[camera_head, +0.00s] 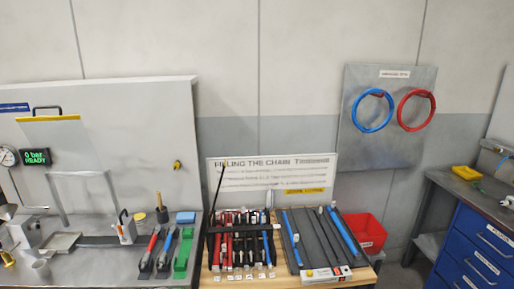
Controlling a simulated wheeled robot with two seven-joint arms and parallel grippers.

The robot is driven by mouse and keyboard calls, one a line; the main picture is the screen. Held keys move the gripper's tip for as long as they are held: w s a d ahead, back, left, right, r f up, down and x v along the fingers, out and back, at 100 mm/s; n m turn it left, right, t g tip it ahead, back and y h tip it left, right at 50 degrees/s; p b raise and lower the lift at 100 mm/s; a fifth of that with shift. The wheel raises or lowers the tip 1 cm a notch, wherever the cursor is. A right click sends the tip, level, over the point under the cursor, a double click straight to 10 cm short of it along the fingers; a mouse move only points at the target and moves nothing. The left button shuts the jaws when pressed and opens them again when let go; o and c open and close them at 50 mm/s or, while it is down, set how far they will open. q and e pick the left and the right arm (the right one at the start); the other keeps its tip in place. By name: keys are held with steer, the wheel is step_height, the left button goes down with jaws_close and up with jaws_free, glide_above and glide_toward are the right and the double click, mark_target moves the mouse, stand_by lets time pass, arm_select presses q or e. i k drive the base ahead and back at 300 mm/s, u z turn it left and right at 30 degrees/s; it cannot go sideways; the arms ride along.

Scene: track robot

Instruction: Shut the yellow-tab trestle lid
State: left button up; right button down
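A pale grey panel (62,146) with a yellow strip (50,119) along its top edge stands upright at the left. It looks like the raised yellow-tab lid, with a black handle (46,109) above the strip. A grey metal frame (86,196) stands in front of its lower part. How the panel joins the bench below is not clear. Neither of my grippers is in view.
A steel bench (85,268) holds a small tray, a caddy and red, blue and green tools. A gauge (8,156) and green-lit display (36,157) are at the left.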

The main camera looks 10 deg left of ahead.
mark_target(224, 167)
steer(key=u, duration=0.4)
steer(key=i, duration=1.1)
steer(key=u, duration=0.95)
